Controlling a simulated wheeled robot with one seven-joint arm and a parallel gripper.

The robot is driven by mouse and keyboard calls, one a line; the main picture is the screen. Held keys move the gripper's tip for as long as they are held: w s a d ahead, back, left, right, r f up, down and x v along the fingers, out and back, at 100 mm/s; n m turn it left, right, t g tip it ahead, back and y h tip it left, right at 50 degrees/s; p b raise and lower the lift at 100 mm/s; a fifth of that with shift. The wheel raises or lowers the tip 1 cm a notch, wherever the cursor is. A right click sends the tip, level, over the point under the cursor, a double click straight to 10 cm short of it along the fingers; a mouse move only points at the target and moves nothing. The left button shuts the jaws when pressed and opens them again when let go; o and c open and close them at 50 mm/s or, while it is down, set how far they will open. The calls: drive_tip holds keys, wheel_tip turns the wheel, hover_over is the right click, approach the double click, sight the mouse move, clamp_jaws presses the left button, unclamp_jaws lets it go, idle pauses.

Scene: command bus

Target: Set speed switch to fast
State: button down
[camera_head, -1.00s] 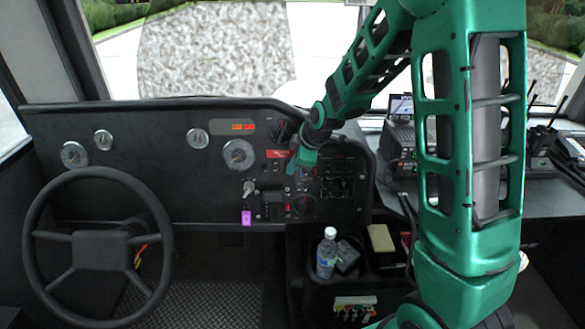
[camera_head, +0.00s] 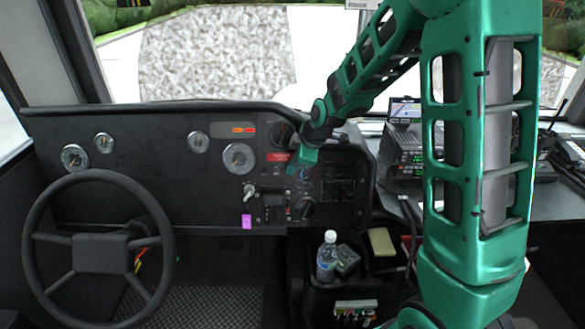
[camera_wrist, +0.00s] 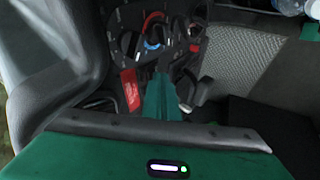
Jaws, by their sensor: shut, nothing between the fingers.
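The dark dashboard control panel (camera_head: 355,205) carries several knobs and switches right of the steering wheel. Which of them is the speed switch I cannot tell, as labels are too small to read. My gripper (camera_head: 291,170) is shut and empty in front of the panel, just right of a red label (camera_head: 277,157). In the wrist view the green fingers (camera_wrist: 162,88) point at the panel between a red tag (camera_wrist: 130,88) and a pale grey lever (camera_wrist: 198,92). Knobs with red and blue markings (camera_wrist: 152,45) lie beyond the fingertips. Contact with any control cannot be made out.
The steering wheel (camera_head: 98,176) is at the left. A silver lever (camera_head: 250,190) and a purple tag (camera_head: 246,221) are left below my gripper. A water bottle (camera_head: 327,256) stands below the panel. A radio unit (camera_head: 405,148) is on the right, partly behind my arm.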

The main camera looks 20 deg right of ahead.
drive_tip(key=s+r, duration=0.8)
drive_tip(key=s, duration=0.1)
drive_tip(key=shift+s+d+r, duration=0.15)
drive_tip(key=shift+s, duration=0.1)
idle(0.3)
drive_tip(key=s+d+r+m+g+h, duration=0.1)
drive_tip(key=s+d+m+g+h, duration=0.1)
drive_tip(key=s+d+m, duration=0.9)
drive_tip(key=s+d+m+g, duration=0.1)
drive_tip(key=s+m, duration=0.3)
drive_tip(key=s, duration=0.6)
drive_tip(key=s+d+m+g, duration=0.2)
drive_tip(key=s+d+m, duration=0.2)
drive_tip(key=s, duration=0.6)
drive_tip(key=shift+d+m, duration=0.3)
drive_tip(key=shift+m, duration=0.2)
